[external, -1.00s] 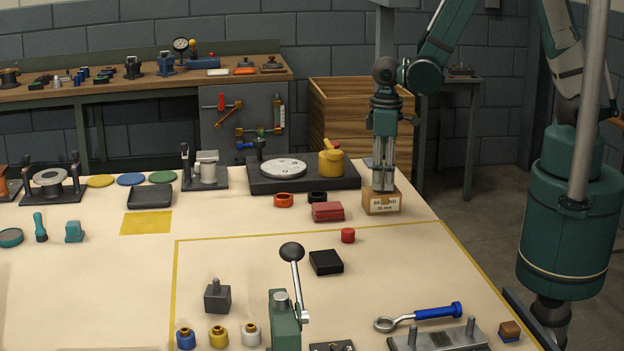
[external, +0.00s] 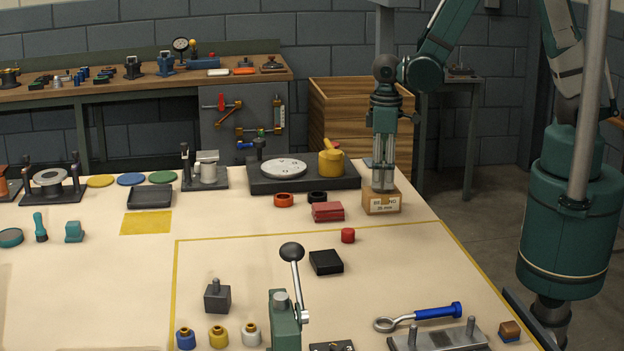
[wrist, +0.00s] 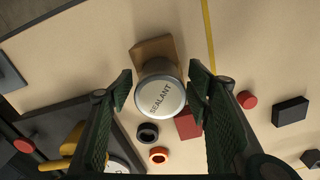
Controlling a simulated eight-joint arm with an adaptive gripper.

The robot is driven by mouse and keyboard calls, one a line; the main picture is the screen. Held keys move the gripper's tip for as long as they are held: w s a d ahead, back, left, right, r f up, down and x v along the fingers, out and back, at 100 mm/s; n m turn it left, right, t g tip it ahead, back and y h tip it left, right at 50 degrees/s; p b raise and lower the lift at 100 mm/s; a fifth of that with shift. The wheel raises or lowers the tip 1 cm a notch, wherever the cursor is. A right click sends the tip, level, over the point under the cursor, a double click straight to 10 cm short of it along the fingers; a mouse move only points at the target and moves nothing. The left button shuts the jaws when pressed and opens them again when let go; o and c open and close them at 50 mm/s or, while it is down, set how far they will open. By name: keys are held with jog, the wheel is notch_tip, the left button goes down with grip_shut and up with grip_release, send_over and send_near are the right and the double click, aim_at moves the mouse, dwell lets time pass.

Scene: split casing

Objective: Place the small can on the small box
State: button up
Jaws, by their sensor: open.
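The small can, with a pale round lid marked SEALANT (wrist: 160,98), is upright between my fingers in the wrist view. The small box (external: 382,204) is brown cardboard with a white label and stands near the back right of the table; in the wrist view its tan top (wrist: 152,47) shows beyond the can. The can appears to stand on the box, though its base is hidden. My gripper (wrist: 160,90) is open around the can, with gaps at both sides of the lid. In the external view it points down directly above the box.
Red blocks (external: 327,212), an orange ring (external: 284,200) and a black ring (external: 317,197) lie left of the box. A dark fixture with a dial and yellow handle (external: 332,163) stands behind them. A red cylinder (external: 348,235) and black block (external: 326,262) sit in front.

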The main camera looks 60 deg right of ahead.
aim_at(384, 164)
jog(key=shift+r+p, duration=0.6)
jog(key=shift+r, duration=5.05)
